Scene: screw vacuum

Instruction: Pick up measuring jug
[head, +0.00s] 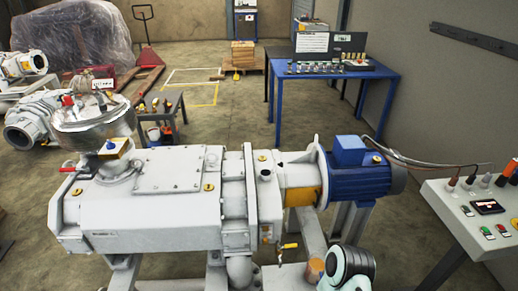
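I cannot make out a measuring jug for certain. A small dark tool stand (172,111) behind the machine carries several small items, with a white container (153,134) low down in it; these are too small to identify. A white and teal rounded part at the bottom, right of centre, looks like a link of my own arm. No fingers of either gripper show, and nothing is seen held.
A large grey vacuum pump (150,205) with a blue motor (358,172) fills the foreground. A control panel (484,212) stands at right. A blue table (335,78) with a case and small parts stands at the back. Open floor (235,112) lies between.

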